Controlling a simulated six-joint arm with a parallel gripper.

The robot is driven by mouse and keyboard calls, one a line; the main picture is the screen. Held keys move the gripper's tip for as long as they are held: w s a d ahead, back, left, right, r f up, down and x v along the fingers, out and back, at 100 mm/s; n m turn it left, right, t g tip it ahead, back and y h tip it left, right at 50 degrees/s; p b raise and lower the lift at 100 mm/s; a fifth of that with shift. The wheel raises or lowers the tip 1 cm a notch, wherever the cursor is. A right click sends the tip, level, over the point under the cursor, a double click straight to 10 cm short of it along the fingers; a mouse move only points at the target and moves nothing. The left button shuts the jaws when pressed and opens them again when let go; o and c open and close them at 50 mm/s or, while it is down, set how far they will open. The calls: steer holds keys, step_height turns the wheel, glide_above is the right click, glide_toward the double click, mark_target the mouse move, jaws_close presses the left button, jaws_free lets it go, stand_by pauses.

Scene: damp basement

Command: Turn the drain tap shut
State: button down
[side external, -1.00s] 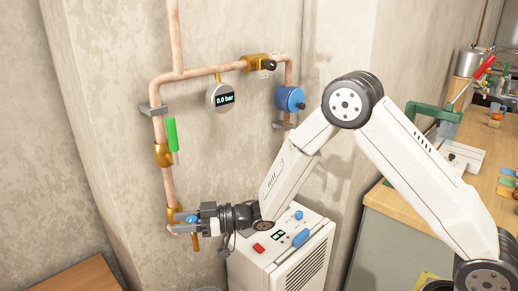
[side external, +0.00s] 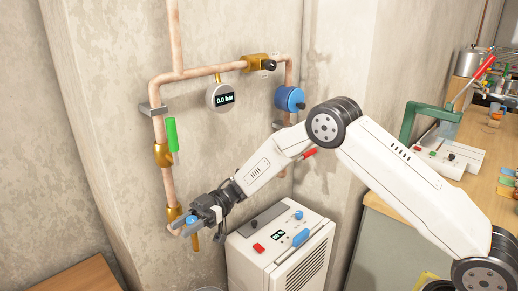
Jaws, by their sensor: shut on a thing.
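The drain tap is at the foot of the copper pipe on the left, with a brass body (side external: 174,213), a small blue handle (side external: 192,219) and a brass spout (side external: 195,243) pointing down. My gripper (side external: 190,224) is shut on the blue handle, coming in from the upper right. Its fingers hide part of the handle and the tap, so the handle's exact angle is hard to tell.
Above on the pipe are a green lever (side external: 172,134), a gauge reading 0.0 bar (side external: 220,96), a brass valve (side external: 258,62) and a blue round unit (side external: 290,98). A white dehumidifier-like box (side external: 285,245) stands just right of the tap. A cluttered bench (side external: 400,225) is at right.

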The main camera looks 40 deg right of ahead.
mark_target(195, 218)
steer(key=shift+s+n+g+h, duration=0.15)
steer(key=shift+n+g+h, duration=0.15)
steer(key=shift+n+g, duration=0.95)
steer(key=shift+m+g, duration=0.25)
steer(key=shift+g, duration=0.1)
steer(key=shift+c, duration=1.7)
jaws_free()
steer(key=shift+d, duration=0.1)
steer(key=shift+v, duration=3.85)
steer(key=shift+r, duration=0.1)
